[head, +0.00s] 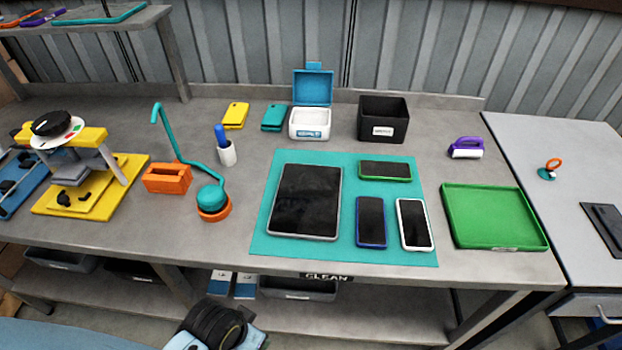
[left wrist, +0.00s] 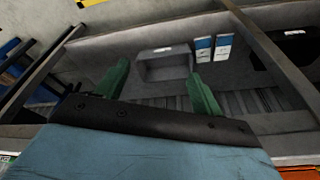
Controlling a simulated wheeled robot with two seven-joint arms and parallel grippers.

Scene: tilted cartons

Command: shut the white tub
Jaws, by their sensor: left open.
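The white tub (head: 310,123) stands upright near the back of the bench in the head view. Its blue lid (head: 312,88) is hinged at the back and stands raised, so the tub is open. The tub does not show in the left wrist view. My left gripper (left wrist: 160,88) shows its two green fingers spread apart with nothing between them. It faces a lower shelf, away from the tub. My right gripper is in neither view.
A black bin (head: 383,119) stands just right of the tub, and teal (head: 274,117) and yellow (head: 235,115) cases lie to its left. A teal mat (head: 345,245) with a tablet and phones lies in front. A green tray (head: 495,217) is at right.

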